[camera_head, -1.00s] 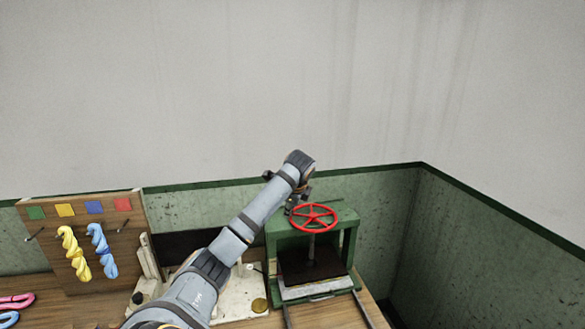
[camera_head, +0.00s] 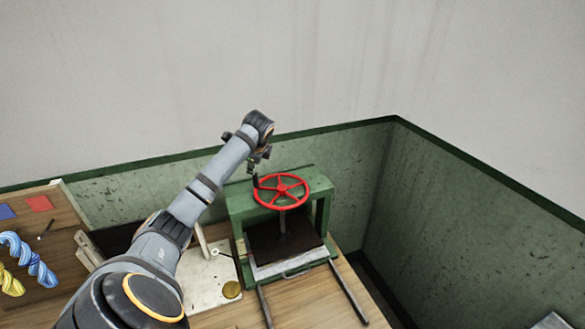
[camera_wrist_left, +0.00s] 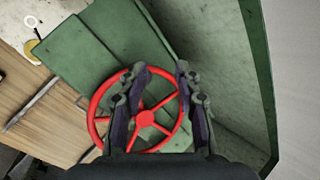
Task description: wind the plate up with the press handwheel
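The red handwheel (camera_head: 283,190) sits on top of the green press (camera_head: 324,197). Its hub and spokes also show in the left wrist view (camera_wrist_left: 145,118). A dark plate (camera_head: 285,241) sits below the wheel inside the press frame, low over a pale slab (camera_head: 292,263). My left gripper (camera_head: 257,176) is at the wheel's far left rim. In the left wrist view its fingers (camera_wrist_left: 161,75) are apart, with part of the wheel rim showing between them. Whether they touch the rim I cannot tell. My right gripper is not in view.
Two rails (camera_head: 348,292) run forward from the press on the wooden bench. A pale board (camera_head: 207,279) with a brass disc (camera_head: 231,289) lies left of it. Blue and yellow skeins (camera_head: 32,262) hang at far left. Green-panelled walls stand close behind and right.

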